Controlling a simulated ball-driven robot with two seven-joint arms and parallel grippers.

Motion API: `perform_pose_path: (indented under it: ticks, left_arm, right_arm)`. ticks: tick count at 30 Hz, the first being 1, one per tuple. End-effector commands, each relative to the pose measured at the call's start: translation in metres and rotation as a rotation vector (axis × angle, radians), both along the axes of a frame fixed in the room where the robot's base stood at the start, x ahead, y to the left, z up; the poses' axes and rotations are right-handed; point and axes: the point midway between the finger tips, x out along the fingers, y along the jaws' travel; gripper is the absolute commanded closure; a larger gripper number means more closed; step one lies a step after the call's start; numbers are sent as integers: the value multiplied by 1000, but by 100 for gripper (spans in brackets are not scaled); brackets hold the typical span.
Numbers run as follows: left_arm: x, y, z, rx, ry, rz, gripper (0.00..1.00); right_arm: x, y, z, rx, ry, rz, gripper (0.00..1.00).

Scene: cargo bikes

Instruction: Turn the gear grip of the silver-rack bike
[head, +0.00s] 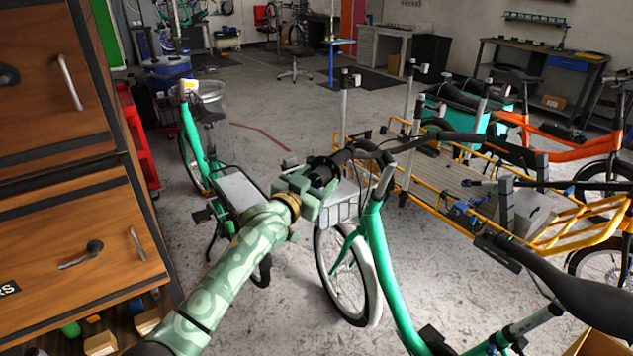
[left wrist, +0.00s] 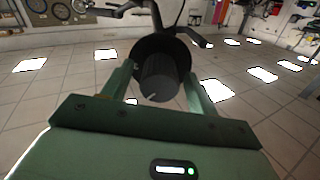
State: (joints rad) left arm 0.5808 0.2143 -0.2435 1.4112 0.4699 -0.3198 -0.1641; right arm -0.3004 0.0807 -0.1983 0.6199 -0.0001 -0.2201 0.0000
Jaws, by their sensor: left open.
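A green bike (head: 375,245) stands close in front of me, with a silver-grey rack or box (head: 342,203) at its front. My left gripper (head: 322,180) is at the left end of its handlebar (head: 430,140). In the left wrist view the dark, round gear grip (left wrist: 160,78) points toward the gripper and sits between its two open green fingers. I cannot tell whether either finger touches it. In the head view my gripper mostly hides the grip. My right gripper is not in view.
A wooden drawer cabinet (head: 60,150) stands at the left. A second green bike (head: 192,135) with a silver-grey plate stands behind my left arm. A yellow cargo bike frame (head: 460,195) and an orange bike (head: 565,148) are at the right. The floor beyond is mostly clear.

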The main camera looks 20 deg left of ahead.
Motion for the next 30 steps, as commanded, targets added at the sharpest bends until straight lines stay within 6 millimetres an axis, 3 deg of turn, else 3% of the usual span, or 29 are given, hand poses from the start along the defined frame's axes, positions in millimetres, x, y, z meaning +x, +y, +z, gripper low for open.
perform_pose_path:
  ticks: [3, 8, 19, 30]
  left_arm:
    - [0, 0, 0, 0, 0, 0, 41]
    - [0, 0, 0, 0, 0, 0, 85]
    - [-1, 0, 2, -42, 9, 3, 85]
    - [-1, 0, 5, -286, 65, 16, 85]
  right_arm:
    - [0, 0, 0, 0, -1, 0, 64]
    - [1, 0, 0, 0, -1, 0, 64]
    - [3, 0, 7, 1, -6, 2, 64]
    - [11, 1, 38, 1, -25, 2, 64]
